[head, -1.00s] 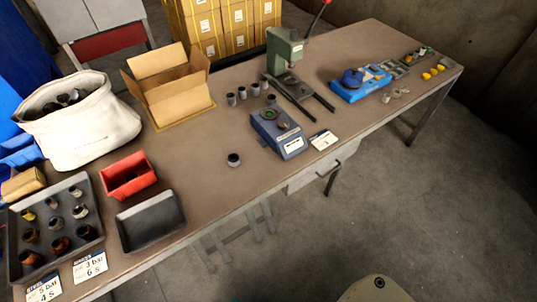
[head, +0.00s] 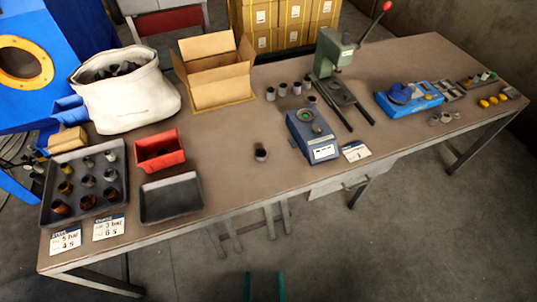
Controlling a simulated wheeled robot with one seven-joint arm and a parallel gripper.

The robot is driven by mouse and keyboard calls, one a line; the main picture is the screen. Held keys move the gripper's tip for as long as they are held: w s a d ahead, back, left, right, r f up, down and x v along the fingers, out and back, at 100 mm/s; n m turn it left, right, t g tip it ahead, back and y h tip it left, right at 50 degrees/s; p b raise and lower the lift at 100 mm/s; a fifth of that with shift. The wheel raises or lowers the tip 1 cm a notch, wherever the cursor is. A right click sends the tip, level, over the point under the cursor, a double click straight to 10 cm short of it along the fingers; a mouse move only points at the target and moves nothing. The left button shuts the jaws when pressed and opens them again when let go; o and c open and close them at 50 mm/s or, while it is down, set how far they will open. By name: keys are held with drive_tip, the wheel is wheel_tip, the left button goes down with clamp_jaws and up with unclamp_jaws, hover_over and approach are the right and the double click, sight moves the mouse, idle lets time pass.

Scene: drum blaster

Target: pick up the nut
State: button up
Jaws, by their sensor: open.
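A small dark grey, ring-like part (head: 261,153) stands alone on the open middle of the brown table; it may be the nut, but it is too small to be sure. Several similar grey parts (head: 297,88) stand in a row behind it, near the green press. The black tray at the left (head: 47,222) holds several brass, rusty and grey parts that could also be nuts. My gripper (head: 264,287) shows only as two thin green fingertips at the bottom edge. They are apart with nothing between them, over the floor in front of the table.
A blue scale-like device (head: 314,140) and the green press (head: 330,52) stand right of the lone part. A red bin (head: 160,158), an empty black tray (head: 171,199), a white bag (head: 128,100) and an open carton (head: 218,95) are left. The table's front edge is clear near the middle.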

drive_tip(key=a+f+x, duration=0.1)
drive_tip(key=x, duration=1.6)
drive_tip(key=g, duration=0.2)
approach(261, 151)
drive_tip(key=shift+n+y, duration=0.3)
drive_tip(key=shift+n, duration=0.1)
drive_tip(key=v, duration=0.5)
drive_tip(key=shift+s+d+f, duration=0.1)
drive_tip(key=shift+s+f, duration=0.15)
drive_tip(key=shift+s, duration=0.15)
drive_tip(key=shift+w+d, duration=0.1)
drive_tip(key=shift+w, duration=0.55)
drive_tip(key=x, duration=1)
drive_tip(key=shift+w, duration=0.1)
drive_tip(key=shift+r, duration=0.1)
drive_tip(key=c, duration=1.3)
